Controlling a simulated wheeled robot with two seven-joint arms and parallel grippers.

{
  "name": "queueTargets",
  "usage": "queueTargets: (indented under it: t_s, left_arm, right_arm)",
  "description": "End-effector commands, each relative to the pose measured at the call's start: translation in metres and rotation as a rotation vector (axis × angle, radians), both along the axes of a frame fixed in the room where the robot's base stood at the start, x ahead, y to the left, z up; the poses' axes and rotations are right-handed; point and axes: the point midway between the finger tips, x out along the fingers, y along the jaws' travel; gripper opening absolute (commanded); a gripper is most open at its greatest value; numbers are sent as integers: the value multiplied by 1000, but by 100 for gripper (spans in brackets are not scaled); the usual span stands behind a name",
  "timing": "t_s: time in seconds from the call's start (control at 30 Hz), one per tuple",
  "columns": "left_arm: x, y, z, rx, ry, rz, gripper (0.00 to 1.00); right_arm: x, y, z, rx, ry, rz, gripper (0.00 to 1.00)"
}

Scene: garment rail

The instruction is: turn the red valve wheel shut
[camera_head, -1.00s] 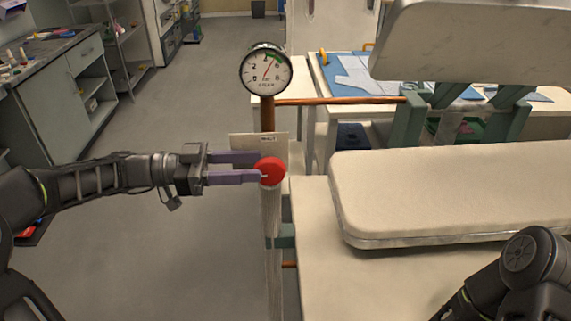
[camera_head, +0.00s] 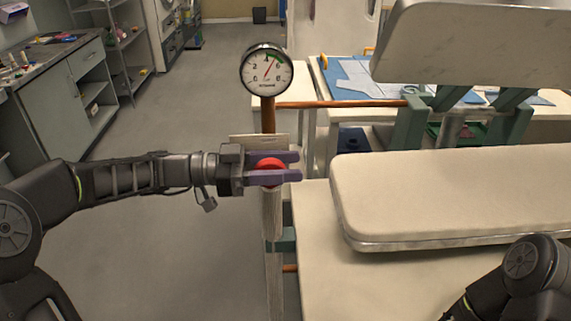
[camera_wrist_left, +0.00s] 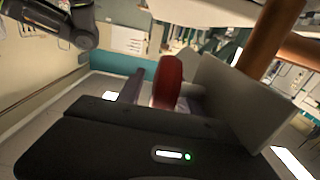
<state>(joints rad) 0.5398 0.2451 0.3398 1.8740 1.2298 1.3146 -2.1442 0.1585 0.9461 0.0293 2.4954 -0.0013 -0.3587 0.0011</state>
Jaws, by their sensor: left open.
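The red valve wheel (camera_head: 270,163) sits on the upright pipe below the gauge. My left gripper (camera_head: 297,166) reaches in from the left, open, with its purple fingers on either side of the wheel and their tips past it. The fingers partly hide the wheel. In the left wrist view the wheel (camera_wrist_left: 168,80) stands edge-on in front of the gripper body. I cannot tell whether the fingers touch it. Part of my right arm shows at the lower right of the head view, but its gripper is out of view.
A round pressure gauge (camera_head: 267,70) stands above the wheel, with a small label plate (camera_head: 246,138) behind the wheel. A copper pipe (camera_head: 340,103) runs right. A padded pressing board (camera_head: 450,195) lies to the right. Floor at the left is open.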

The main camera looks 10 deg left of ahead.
Motion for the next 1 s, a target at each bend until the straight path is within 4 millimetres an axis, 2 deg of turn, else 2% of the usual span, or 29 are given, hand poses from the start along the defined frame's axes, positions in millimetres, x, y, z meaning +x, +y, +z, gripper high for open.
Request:
queueTargets:
  t_s: [0.17,0.67,1.0]
  left_arm:
    - [0,0,0,0,0,0,42]
    - [0,0,0,0,0,0,1]
    - [0,0,0,0,0,0,0]
  right_arm:
    - [0,0,0,0,0,0,36]
    - [0,0,0,0,0,0,36]
    - [0,0,0,0,0,0,36]
